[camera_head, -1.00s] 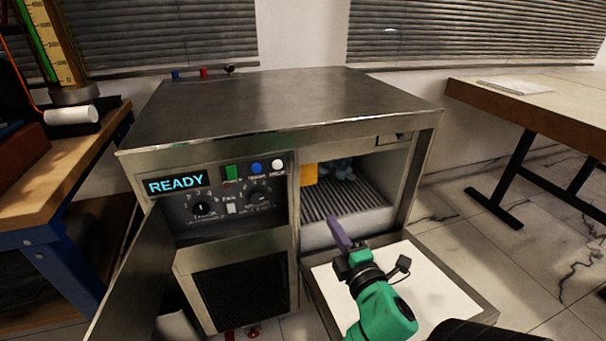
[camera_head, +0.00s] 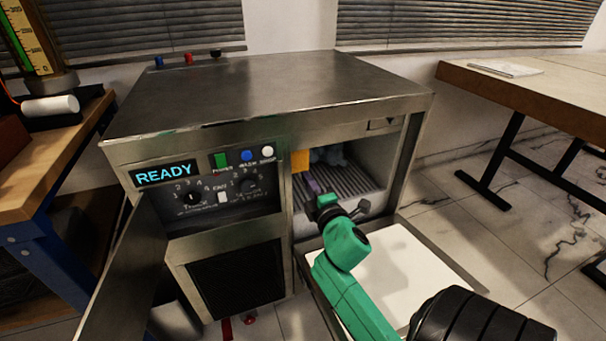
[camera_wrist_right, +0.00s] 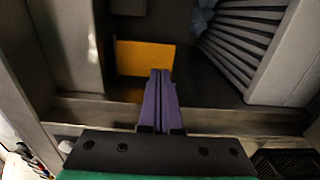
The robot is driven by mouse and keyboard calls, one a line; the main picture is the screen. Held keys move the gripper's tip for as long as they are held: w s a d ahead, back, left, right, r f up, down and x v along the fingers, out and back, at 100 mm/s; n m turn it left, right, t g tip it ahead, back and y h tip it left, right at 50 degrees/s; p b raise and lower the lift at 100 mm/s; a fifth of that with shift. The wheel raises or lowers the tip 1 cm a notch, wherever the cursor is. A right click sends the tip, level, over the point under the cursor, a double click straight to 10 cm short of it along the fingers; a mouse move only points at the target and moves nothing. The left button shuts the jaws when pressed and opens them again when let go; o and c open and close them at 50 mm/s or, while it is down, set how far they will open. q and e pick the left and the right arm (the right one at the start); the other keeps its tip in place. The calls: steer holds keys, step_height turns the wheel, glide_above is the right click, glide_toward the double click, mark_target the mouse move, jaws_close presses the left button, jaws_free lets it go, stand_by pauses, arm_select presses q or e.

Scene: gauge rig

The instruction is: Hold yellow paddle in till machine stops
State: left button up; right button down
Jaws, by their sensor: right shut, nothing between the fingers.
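The yellow paddle (camera_head: 300,160) hangs inside the machine's open chamber, at its left side near the front. In the right wrist view the paddle (camera_wrist_right: 145,58) lies just ahead of the fingertips. My right gripper (camera_head: 314,186) is at the chamber opening, just below and in front of the paddle. Its two purple fingers (camera_wrist_right: 160,75) are shut together with nothing between them. Whether the tips touch the paddle I cannot tell. The machine (camera_head: 260,100) shows READY on its display (camera_head: 165,173). My left gripper is not in view.
The panel has green, blue and white buttons (camera_head: 246,155) and two knobs. A ribbed rack (camera_head: 350,185) and a bluish lump (camera_head: 333,154) are in the chamber. The lowered door (camera_head: 405,270) lies below my arm. An open panel door (camera_head: 130,270) stands at left; tables flank the machine.

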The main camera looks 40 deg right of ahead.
mark_target(299, 166)
steer(key=x, duration=0.3)
steer(key=shift+w, duration=0.3)
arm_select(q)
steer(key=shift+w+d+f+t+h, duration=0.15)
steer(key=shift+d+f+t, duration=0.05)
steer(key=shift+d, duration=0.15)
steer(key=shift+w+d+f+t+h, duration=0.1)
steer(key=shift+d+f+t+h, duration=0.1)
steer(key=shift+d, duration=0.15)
